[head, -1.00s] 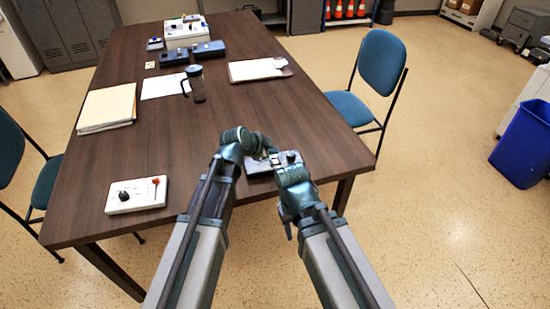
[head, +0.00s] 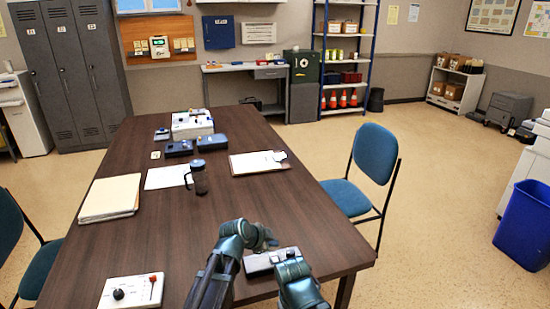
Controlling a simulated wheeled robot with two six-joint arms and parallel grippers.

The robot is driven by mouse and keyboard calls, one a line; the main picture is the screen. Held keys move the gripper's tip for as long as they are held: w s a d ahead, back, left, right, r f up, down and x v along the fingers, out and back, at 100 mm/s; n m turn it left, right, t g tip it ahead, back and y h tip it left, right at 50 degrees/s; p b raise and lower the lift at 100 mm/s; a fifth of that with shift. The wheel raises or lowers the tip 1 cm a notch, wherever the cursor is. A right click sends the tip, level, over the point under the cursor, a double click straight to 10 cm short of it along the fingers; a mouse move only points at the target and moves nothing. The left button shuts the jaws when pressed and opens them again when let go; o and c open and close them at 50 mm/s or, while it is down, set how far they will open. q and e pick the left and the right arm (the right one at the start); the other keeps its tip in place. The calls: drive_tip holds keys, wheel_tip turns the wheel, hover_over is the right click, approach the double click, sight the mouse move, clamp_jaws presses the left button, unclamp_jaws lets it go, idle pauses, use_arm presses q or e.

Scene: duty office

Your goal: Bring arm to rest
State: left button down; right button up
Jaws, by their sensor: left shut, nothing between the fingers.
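My left gripper (head: 264,238) is shut and empty, at the end of the left arm above the near right part of the brown table (head: 150,225). My right arm comes up from the bottom just to the right of it. Its wrist end covers the right gripper, so I cannot see its fingers. A grey box (head: 257,263) lies on the table below and beside the two arm ends, partly hidden by them. I cannot tell whether either arm touches it.
A white control box (head: 131,292) with a black knob and red lever sits near left. A folder stack (head: 110,197), dark mug (head: 200,178), clipboard (head: 258,162) and blue-grey boxes (head: 212,142) lie farther back. A blue chair (head: 374,152) stands right of the table; a blue bin (head: 526,228) is farther right.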

use_arm(q)
drive_tip(key=s+a+n+g+y+p, duration=0.2)
drive_tip(key=s+n, duration=0.4)
drive_tip(key=s, duration=0.6)
drive_tip(key=s+a+n+g+y+p, duration=0.3)
drive_tip(key=s+n+g+y+p, duration=0.1)
drive_tip(key=s, duration=0.9)
drive_tip(key=shift+a+n+g+y, duration=0.15)
drive_tip(key=shift+n+g+y, duration=0.15)
drive_tip(key=shift+n+g, duration=0.6)
use_arm(e)
wheel_tip(320, 180, up, 6)
drive_tip(key=shift+r, duration=0.15)
use_arm(q)
drive_tip(key=shift+s+r+t, duration=0.1)
drive_tip(key=shift+s+t, duration=0.05)
drive_tip(key=shift+t, duration=0.15)
